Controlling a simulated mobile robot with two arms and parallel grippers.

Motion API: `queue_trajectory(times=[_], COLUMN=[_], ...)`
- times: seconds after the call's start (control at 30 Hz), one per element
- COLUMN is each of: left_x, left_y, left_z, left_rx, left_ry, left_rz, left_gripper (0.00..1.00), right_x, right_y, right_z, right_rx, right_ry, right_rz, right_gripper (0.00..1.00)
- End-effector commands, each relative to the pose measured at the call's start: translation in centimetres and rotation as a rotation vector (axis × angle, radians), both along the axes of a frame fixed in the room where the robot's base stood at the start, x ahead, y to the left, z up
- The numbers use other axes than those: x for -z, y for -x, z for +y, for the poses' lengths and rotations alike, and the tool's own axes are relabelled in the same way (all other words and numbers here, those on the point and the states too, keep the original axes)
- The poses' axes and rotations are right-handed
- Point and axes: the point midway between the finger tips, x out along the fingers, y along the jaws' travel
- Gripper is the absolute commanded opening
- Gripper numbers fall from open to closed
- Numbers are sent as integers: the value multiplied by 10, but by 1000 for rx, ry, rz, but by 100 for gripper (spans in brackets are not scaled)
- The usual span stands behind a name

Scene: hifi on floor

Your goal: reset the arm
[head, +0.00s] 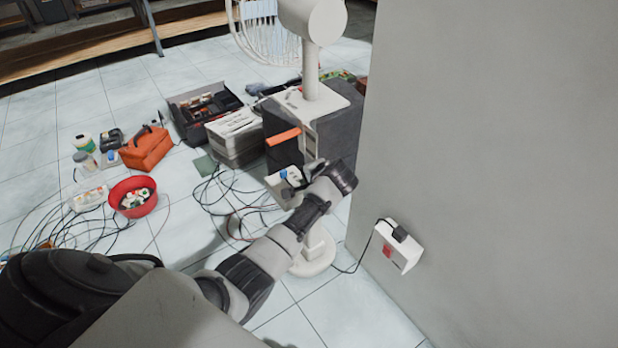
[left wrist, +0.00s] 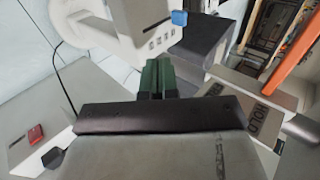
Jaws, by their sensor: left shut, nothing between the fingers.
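My left arm (head: 262,262) reaches from the lower left towards the middle of the head view. Its left gripper (head: 291,187) is small and partly hidden there, in front of a white device (head: 275,182) with a blue piece (head: 284,174). In the left wrist view the dark green fingers of the left gripper (left wrist: 157,78) are together with nothing between them. Ahead of them is the white device (left wrist: 125,22) with a row of small buttons, a dark slot and the blue piece (left wrist: 180,18). I cannot tell if the fingers touch it. My right gripper is not in view.
A wall (head: 500,170) fills the right side, with a white socket box (head: 408,258), red switch and black plug (head: 398,232). A grey cabinet (head: 335,125) stands beyond my arm. A red bowl (head: 125,205), orange toolbox (head: 147,152) and loose cables cover the left floor.

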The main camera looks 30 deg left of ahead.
Motion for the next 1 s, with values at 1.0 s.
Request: queue_trajectory(times=[1.0], left_x=[127], left_y=[242], left_z=[-119], left_rx=[-21], left_ry=[607], left_rz=[-17], left_gripper=[0], right_x=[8], right_y=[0], right_z=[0], right_rx=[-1], right_ry=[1], right_rz=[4], right_gripper=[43])
